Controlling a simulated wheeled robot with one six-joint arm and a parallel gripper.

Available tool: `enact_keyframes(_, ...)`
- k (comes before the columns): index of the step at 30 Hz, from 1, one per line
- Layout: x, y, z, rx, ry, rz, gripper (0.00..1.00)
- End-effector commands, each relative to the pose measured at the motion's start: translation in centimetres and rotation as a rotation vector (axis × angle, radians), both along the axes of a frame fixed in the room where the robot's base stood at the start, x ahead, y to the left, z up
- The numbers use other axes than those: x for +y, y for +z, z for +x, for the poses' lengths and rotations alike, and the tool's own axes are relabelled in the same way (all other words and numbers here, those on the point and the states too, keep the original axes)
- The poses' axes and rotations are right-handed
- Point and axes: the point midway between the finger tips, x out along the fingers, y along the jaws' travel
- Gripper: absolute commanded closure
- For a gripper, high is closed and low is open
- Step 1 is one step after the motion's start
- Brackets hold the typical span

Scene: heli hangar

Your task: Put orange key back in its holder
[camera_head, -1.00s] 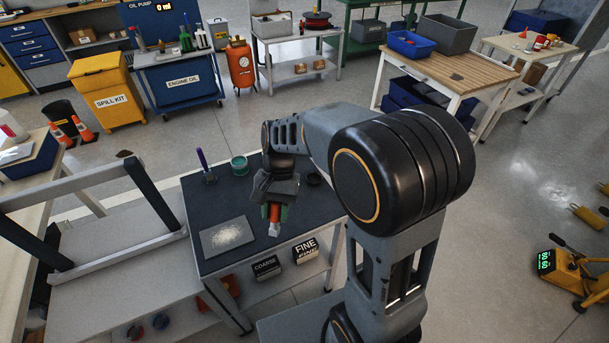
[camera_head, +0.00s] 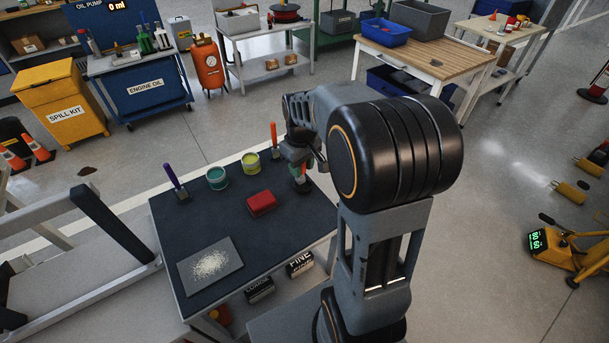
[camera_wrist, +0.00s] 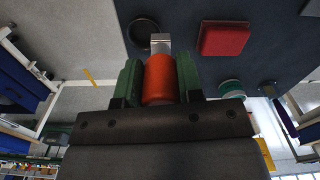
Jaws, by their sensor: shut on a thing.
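My gripper (camera_wrist: 160,85) is shut on the orange key (camera_wrist: 159,78), an orange-red cylinder with a silver end pointing away from the jaws. Green finger pads press it from both sides. In the head view, my gripper (camera_head: 301,172) is over the right part of the dark tabletop, with the key's silver end pointing down. A dark round ring or cup (camera_wrist: 143,32) shows just left of the silver end in the wrist view; I cannot tell for sure that it is the holder.
The dark table (camera_head: 225,222) also bears a red block (camera_head: 261,203), a teal pot (camera_head: 217,178), a yellow-green pot (camera_head: 251,162), a purple-handled tool (camera_head: 173,178), an orange-handled tool (camera_head: 275,137) and a grey plate with pale grains (camera_head: 210,265). Tabletop in front of the red block is clear.

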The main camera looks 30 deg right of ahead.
Motion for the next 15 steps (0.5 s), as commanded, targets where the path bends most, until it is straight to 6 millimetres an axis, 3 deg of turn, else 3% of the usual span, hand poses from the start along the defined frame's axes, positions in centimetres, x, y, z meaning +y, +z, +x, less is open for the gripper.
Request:
enact_keyframes(1, -0.5, -1.1, 0.4, 0.007, -0.002, 0.001, 0.94)
enact_keyframes(6, -1.7, -3.2, 1.8, 0.003, -0.004, 0.001, 0.94)
enact_keyframes(15, -2.4, -4.3, 2.6, 0.001, -0.003, 0.001, 0.94)
